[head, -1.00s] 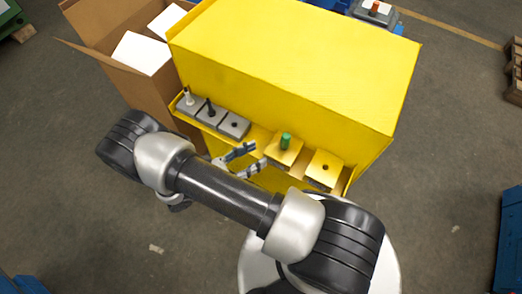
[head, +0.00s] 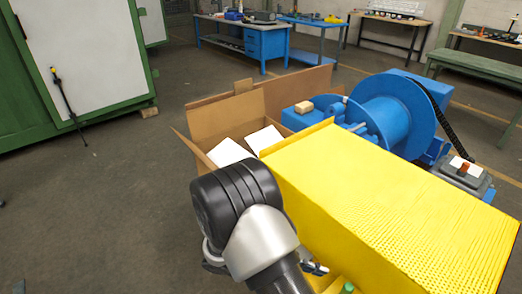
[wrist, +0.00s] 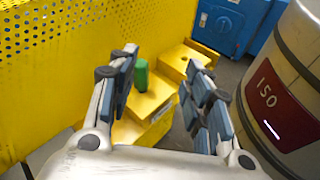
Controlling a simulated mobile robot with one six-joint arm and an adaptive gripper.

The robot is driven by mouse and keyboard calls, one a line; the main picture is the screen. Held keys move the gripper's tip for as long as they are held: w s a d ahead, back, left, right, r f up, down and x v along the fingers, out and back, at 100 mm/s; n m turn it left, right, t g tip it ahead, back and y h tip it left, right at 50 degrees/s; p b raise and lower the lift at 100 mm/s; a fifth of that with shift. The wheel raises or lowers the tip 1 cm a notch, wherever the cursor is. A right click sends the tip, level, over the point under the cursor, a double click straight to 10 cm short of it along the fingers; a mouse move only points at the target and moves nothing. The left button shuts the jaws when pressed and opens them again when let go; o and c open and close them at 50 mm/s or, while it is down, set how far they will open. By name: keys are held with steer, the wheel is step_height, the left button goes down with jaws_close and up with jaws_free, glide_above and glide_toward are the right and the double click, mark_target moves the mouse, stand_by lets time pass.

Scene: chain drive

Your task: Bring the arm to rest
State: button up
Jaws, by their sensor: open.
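My gripper (wrist: 162,62) is open in the wrist view, with nothing between its two fingers. Beyond the fingers a green peg (wrist: 140,76) stands upright in a yellow block (wrist: 146,103). Another yellow block (wrist: 178,62) sits farther along the same ledge. In the head view my arm enters from the bottom, in front of the yellow housing (head: 400,200). Only a small part of my gripper (head: 315,268) shows there, beside the housing's near side. The top of the green peg (head: 347,288) just shows at the bottom edge.
An open cardboard box (head: 205,120) with white items stands behind my arm. A blue machine (head: 395,112) with a dark chain is behind the housing. A green cabinet (head: 25,100) stands at left; the floor between it and my arm is clear. Workbenches (head: 250,40) line the back.

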steer(key=s+r+m+t+y, duration=0.3)
steer(key=s+r+m+y, duration=0.3)
steer(key=r, duration=0.5)
steer(key=s+r+m+t+y, duration=0.4)
steer(key=r+m+y, duration=0.4)
steer(key=r, duration=0.4)
steer(key=shift+s+d, duration=0.25)
steer(key=shift+s, duration=0.6)
